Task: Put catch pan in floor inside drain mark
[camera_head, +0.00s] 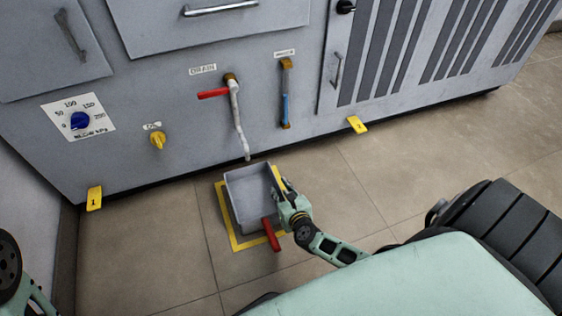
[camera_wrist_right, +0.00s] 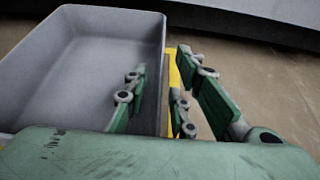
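The grey catch pan (camera_head: 243,205) sits upright on the floor, with a red handle (camera_head: 270,234) at its near side. The yellow drain mark (camera_head: 224,220) shows around it on the left, near and right sides; the pan hides its far side. The handle sticks out over the near line. My right gripper (camera_head: 285,195) is at the pan's right wall. In the right wrist view its fingers (camera_wrist_right: 158,95) stand apart, one over the pan's inside and the other outside the wall. The pan (camera_wrist_right: 85,70) fills the left of that view. My left gripper is not visible.
The grey machine cabinet (camera_head: 180,110) stands behind the pan. A drain pipe (camera_head: 240,125) with a red lever (camera_head: 213,93) ends just above the pan's far edge. Yellow numbered tags (camera_head: 94,198) mark the cabinet's base. Tiled floor is free left and right of the pan.

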